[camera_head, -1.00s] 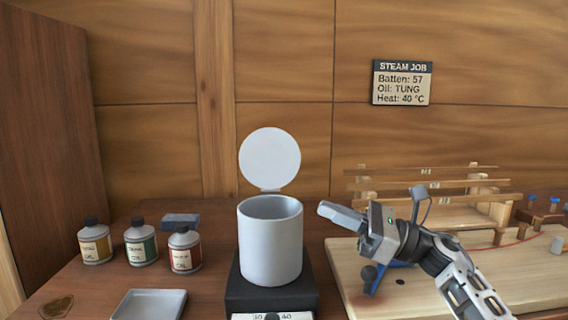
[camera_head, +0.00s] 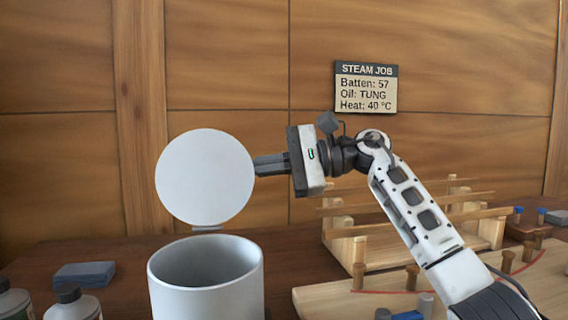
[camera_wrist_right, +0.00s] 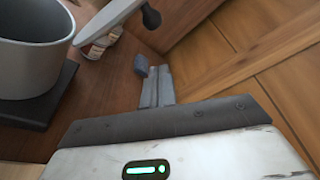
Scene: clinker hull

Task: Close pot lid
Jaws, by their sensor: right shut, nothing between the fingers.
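The grey pot (camera_head: 207,290) stands with its mouth open; it also shows in the right wrist view (camera_wrist_right: 25,60). Its round white lid (camera_head: 205,178) stands upright on a hinge at the pot's back rim. In the right wrist view the lid (camera_wrist_right: 108,22) is nearly edge-on, with a dark knob on its wall-facing side. My right gripper (camera_head: 262,165) is shut and empty at the lid's right edge, its tips apparently partly behind the lid. Its fingers (camera_wrist_right: 155,85) lie on the lid's wall side; contact cannot be told. My left gripper is not in view.
Bottles (camera_head: 70,302) and a blue-grey block (camera_head: 84,274) stand left of the pot. A wooden rack with battens (camera_head: 420,210) and a pale board (camera_head: 490,290) lie to the right. The plank wall (camera_head: 230,60) with a sign (camera_head: 366,87) is close behind.

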